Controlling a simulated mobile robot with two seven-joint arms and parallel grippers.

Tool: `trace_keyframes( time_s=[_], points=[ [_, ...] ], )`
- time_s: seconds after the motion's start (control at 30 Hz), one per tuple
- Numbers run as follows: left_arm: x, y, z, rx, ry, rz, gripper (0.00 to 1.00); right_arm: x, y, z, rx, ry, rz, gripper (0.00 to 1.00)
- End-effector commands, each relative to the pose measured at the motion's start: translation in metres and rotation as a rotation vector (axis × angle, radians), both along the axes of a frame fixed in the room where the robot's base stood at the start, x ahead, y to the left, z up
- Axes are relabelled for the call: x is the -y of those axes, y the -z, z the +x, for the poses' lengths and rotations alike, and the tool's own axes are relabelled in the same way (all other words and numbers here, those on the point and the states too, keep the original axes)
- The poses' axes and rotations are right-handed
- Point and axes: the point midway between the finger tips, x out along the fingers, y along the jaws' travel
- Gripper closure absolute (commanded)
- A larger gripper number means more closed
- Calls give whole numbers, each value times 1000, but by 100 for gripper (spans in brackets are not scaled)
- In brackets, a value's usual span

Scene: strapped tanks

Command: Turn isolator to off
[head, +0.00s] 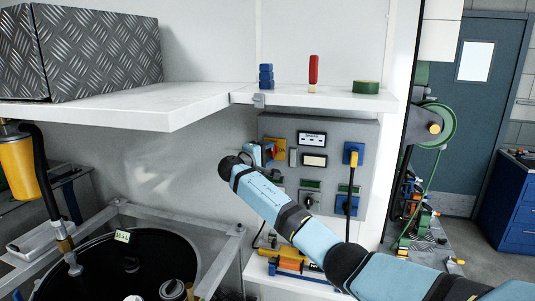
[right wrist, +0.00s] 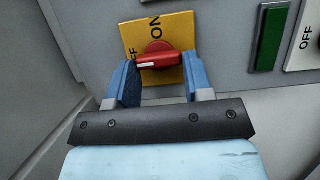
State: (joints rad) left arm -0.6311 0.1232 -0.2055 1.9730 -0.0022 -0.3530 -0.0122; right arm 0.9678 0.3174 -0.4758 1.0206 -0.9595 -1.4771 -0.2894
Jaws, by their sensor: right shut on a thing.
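The isolator is a red rotary handle (right wrist: 160,57) on a yellow plate (right wrist: 180,28), at the left side of the grey panel (head: 358,133). In the right wrist view, "ON" is printed above the knob and a partly hidden "OFF" to its left. The handle lies nearly level, its white mark at the left end, close under the "OFF" lettering. My right gripper (right wrist: 159,72) has its blue fingers at both ends of the handle and is shut on it. In the head view my right gripper (head: 262,154) partly covers the isolator. My left gripper is not in view.
An open dark tank (head: 160,240) stands lower left.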

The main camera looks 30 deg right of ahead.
Motion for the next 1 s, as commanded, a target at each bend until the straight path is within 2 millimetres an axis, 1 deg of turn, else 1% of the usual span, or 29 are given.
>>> trace_keyframes(
  time_s=[0.33,0.37,0.4,0.47,0.77,0.87,1.0],
  points=[
    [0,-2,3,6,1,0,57,0,0,0,-3,-1,-3,77],
    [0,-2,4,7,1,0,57,0,0,0,-2,-1,-3,51],
    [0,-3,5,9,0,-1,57,0,0,0,-2,-1,-3,42],
    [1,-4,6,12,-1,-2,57,0,0,0,-2,-1,-3,28],
    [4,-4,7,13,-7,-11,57,-1,0,0,-2,-1,-2,28],
    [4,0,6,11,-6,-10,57,-9,2,-2,-1,-2,-3,28],
    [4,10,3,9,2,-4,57,-32,4,-9,0,-4,-1,28]
  ],
)
